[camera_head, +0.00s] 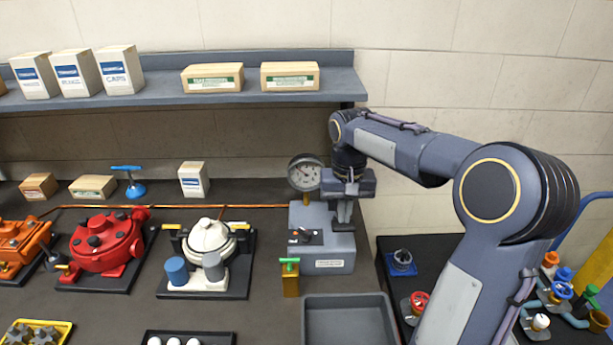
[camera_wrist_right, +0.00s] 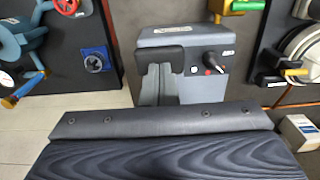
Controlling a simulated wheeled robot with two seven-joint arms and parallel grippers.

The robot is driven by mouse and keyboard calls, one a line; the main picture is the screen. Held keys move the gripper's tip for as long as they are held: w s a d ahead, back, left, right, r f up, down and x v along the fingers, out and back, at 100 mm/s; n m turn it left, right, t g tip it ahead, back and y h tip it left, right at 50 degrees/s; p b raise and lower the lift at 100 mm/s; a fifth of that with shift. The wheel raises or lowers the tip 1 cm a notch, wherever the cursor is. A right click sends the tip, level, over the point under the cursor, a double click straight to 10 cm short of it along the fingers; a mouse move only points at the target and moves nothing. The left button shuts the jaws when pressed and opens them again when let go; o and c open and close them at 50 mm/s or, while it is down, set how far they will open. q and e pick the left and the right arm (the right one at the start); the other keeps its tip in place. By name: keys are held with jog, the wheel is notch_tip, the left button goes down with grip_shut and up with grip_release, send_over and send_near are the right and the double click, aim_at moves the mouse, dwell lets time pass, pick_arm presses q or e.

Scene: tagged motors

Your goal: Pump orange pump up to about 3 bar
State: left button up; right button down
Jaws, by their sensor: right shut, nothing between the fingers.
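The orange pump (camera_head: 20,243) sits at the left edge of the bench, partly cut off by the frame. A grey test block (camera_head: 325,262) stands right of centre, with a round white-faced gauge (camera_head: 305,173) at its back. The needle is too small to read surely. My right gripper (camera_head: 345,220) points down over the block's right side, shut and empty. It also shows in the wrist view (camera_wrist_right: 162,62). I cannot tell whether it touches the block. My left gripper is not in view.
A red pump (camera_head: 100,245) and white pump (camera_head: 208,240) stand between the orange pump and block. A copper pipe (camera_head: 160,207) runs behind them. A green-handled brass valve (camera_head: 290,278) and empty grey tray (camera_head: 348,310) lie in front. A shelf (camera_head: 230,92) hangs above.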

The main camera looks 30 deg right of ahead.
jog(key=shift+f+b, duration=0.95)
jog(key=shift+f, duration=0.7)
notch_tip(320, 180, up, 5)
jog(key=p, duration=0.4)
jog(key=shift+p, duration=0.3)
jog(key=shift+f, duration=0.2)
jog(key=shift+f+b, duration=1.7)
jog(key=shift+f, duration=0.5)
jog(key=shift+r+p, duration=2.1)
jog(key=shift+r, duration=0.25)
